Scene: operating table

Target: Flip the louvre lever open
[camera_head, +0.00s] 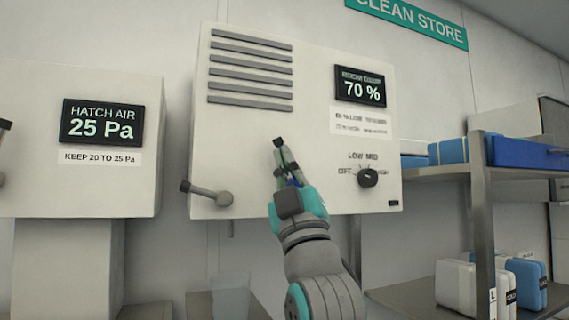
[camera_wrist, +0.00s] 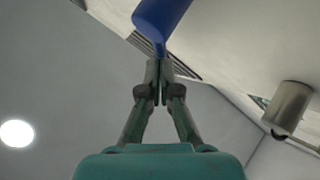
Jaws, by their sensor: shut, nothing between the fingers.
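The louvre lever (camera_head: 205,192) is a grey bar at the lower left of a white wall box. Its round hub (camera_head: 224,198) is at the right end, and its dark-tipped end points left and slightly up. Grey louvre slats (camera_head: 251,70) lie above it. My gripper (camera_head: 279,145) is shut and empty, pointing up in front of the box, to the right of the lever and apart from it in the picture. Its closed fingers also show in the wrist view (camera_wrist: 159,66). A grey cylinder (camera_wrist: 290,105) stands at right there; I cannot tell which part it is.
A dark selector knob (camera_head: 368,178) and a 70 % display (camera_head: 361,87) are on the box's right side. A hatch air box (camera_head: 60,180) stands at left. Shelves with blue cases (camera_head: 530,152) are at right. A blue shape (camera_wrist: 160,20) crosses the wrist view's top.

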